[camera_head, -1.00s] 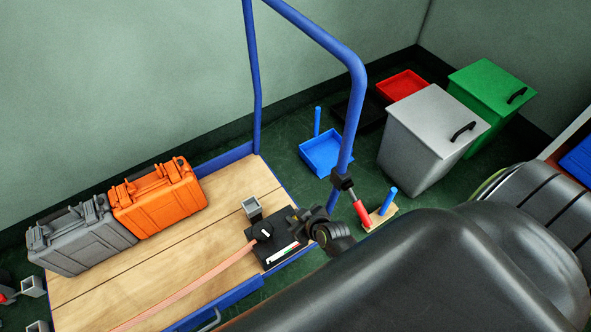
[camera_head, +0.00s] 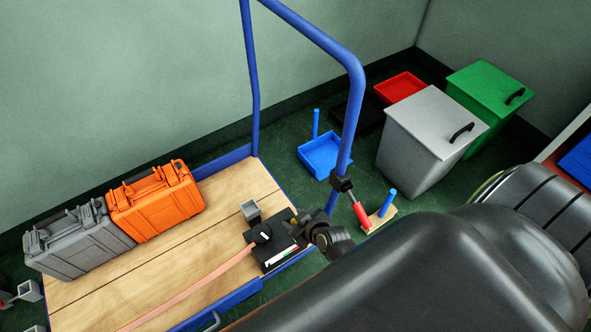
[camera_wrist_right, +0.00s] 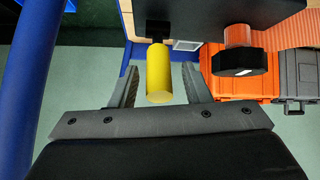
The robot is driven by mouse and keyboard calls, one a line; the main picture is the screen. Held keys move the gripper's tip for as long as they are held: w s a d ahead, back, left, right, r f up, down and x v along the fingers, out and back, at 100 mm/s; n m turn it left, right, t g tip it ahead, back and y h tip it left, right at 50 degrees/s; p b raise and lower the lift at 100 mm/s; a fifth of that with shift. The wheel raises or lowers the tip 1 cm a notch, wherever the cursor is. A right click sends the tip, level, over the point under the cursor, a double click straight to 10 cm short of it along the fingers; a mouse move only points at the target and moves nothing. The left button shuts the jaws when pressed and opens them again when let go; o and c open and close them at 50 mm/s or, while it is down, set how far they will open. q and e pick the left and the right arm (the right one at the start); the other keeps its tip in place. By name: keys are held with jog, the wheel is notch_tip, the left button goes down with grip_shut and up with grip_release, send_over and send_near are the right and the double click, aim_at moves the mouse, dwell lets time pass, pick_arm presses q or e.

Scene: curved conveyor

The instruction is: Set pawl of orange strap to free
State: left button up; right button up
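The orange strap (camera_head: 190,284) runs across the cart deck to a black ratchet box (camera_head: 284,262). The box carries a round black knob (camera_head: 261,233) with a white mark and a coloured indicator strip. In the right wrist view, a yellow cylindrical handle (camera_wrist_right: 159,78) projects from the dark box between the fingers of my right gripper (camera_wrist_right: 160,88). Gaps show on both sides of the handle, so the fingers are open around it. The knob (camera_wrist_right: 238,63) also shows there. In the head view my right gripper (camera_head: 300,226) is at the box's right side. My left gripper is out of view.
An orange case (camera_head: 158,205) and a grey case (camera_head: 75,243) stand on the wooden deck (camera_head: 150,283). The cart's blue handrail (camera_head: 352,105) rises close beside my right gripper. Grey (camera_head: 425,140) and green (camera_head: 485,100) bins stand on the floor behind.

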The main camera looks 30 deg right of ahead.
jog(key=shift+s, duration=0.15)
jog(key=shift+s+r, duration=0.25)
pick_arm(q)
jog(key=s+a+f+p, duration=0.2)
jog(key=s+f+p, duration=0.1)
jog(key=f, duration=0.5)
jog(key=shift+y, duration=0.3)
pick_arm(e)
jog(key=v, duration=1.6)
jog(key=shift+r, duration=0.2)
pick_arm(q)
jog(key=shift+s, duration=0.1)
pick_arm(e)
jog(key=shift+s, duration=0.15)
